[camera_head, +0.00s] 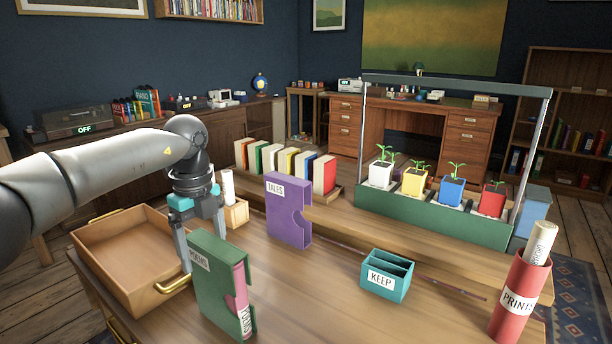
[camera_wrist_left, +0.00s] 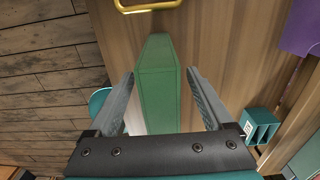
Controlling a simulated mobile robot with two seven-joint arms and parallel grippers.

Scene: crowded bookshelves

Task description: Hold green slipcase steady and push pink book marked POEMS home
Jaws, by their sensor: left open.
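The green slipcase (camera_head: 212,285), labelled POEMS, stands upright on the near part of the table. The pink book (camera_head: 240,285) sits in it, with its pink spine and a white label showing at the slipcase's right-hand opening. My left gripper (camera_head: 204,248) comes down over the slipcase from behind, fingers pointing down. In the left wrist view the open fingers (camera_wrist_left: 160,72) lie either side of the green slipcase (camera_wrist_left: 158,90), with gaps visible on both sides. How far the book stands out is hard to tell. My right gripper is not in view.
A purple TALES slipcase (camera_head: 288,215) stands behind to the right. A wooden tray (camera_head: 125,240) with brass handles is at left. A teal KEEP box (camera_head: 386,278) and red PRINTS tube (camera_head: 515,300) stand to the right. Bare tabletop lies between the green slipcase and the KEEP box.

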